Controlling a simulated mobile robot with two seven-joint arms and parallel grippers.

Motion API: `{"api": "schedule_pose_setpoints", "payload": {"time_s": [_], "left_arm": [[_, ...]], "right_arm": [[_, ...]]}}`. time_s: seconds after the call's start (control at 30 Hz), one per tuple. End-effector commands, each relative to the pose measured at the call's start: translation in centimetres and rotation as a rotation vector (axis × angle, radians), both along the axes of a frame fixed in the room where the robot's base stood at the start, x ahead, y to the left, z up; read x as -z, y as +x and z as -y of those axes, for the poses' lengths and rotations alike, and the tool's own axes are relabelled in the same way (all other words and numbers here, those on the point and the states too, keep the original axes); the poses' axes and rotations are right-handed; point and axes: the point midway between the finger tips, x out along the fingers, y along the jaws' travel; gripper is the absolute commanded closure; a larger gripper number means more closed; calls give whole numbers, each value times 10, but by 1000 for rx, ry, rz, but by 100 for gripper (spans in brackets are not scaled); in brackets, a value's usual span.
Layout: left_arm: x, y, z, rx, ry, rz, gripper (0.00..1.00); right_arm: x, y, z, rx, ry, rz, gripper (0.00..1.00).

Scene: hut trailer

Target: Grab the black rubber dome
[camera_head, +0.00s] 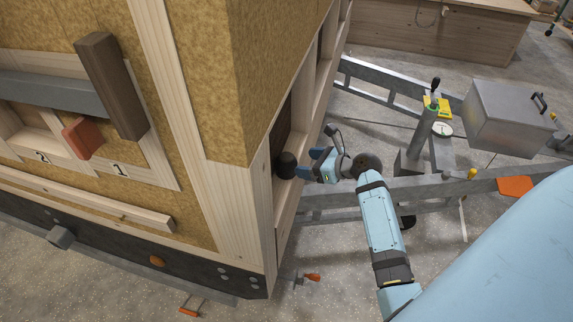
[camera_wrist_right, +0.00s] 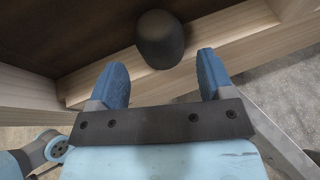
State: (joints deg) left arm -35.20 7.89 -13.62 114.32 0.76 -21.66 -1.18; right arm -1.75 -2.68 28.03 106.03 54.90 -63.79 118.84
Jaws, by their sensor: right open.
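The black rubber dome (camera_head: 286,165) sits at the wooden frame on the side of the hut, near its corner. In the right wrist view the dome (camera_wrist_right: 160,40) is dark and rounded, just beyond the fingertips and between their lines. My right gripper (camera_head: 318,163) is just to the right of the dome in the head view. It is open, with two blue fingers spread apart in the wrist view (camera_wrist_right: 160,75) and nothing between them. The dome appears apart from the fingers. My left gripper is not in view.
The hut's wooden corner post (camera_head: 262,205) stands left of the dome. A wooden ledge (camera_wrist_right: 225,40) runs beside the dome. Metal trailer beams, a jockey-wheel post (camera_head: 420,135) and a metal box (camera_head: 508,115) lie to the right.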

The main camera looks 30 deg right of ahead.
Motion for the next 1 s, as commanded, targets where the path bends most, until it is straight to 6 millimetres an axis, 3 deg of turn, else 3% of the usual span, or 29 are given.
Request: {"api": "schedule_pose_setpoints", "payload": {"time_s": [0.6, 0.9, 1.0], "left_arm": [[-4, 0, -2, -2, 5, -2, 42], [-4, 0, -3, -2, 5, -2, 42], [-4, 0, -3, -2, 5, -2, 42]], "right_arm": [[31, 57, -29, -1, -3, -1, 26], [34, 61, -31, -1, -5, 0, 26], [34, 61, -31, -1, -5, 0, 49]]}}
